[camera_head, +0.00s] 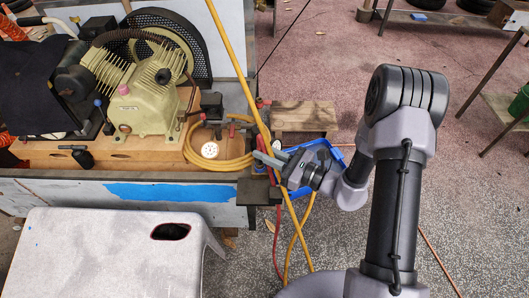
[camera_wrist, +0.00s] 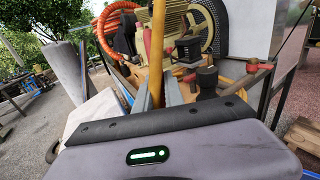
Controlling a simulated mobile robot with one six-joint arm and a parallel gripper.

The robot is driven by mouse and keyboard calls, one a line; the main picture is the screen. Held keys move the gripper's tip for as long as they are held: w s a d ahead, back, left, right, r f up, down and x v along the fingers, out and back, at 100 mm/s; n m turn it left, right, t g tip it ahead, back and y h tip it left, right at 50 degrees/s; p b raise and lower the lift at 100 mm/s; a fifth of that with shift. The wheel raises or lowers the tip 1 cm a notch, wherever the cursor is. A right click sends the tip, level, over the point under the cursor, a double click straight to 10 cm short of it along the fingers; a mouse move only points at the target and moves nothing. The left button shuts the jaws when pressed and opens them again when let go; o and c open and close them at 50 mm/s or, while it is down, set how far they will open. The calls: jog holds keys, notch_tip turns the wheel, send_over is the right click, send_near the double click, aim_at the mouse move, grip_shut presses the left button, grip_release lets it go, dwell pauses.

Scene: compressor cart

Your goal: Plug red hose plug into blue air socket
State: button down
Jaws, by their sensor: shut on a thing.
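My gripper (camera_head: 268,157) reaches left to the right end of the compressor cart (camera_head: 60,192). In the wrist view its fingers (camera_wrist: 160,95) are closed around a yellow hose (camera_wrist: 157,45), which rises upright between them. In the head view the yellow hose (camera_head: 232,60) runs from the top edge down past the fingers. Small red parts show close to the fingers, but I cannot tell whether one is the red hose plug. A small blue spot (camera_head: 97,102) shows beside the compressor; I cannot tell whether it is the blue air socket.
The compressor (camera_head: 140,105) with its black wheel guard stands on the cart. A coiled yellow hose and a white gauge (camera_head: 209,150) lie near its right end. A blue crate (camera_head: 300,160) and a wooden stool (camera_head: 303,115) stand beyond my gripper. A white stool (camera_head: 100,255) stands in front.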

jog(key=shift+r, duration=0.1)
jog(key=c, duration=1.3)
grip_release()
jog(key=shift+c, duration=0.2)
jog(key=p+v, duration=0.3)
jog(key=v, duration=1.4)
jog(key=shift+d+p, duration=0.2)
jog(key=shift+p, duration=0.15)
jog(key=shift+s, duration=0.1)
jog(key=shift+c, duration=0.5)
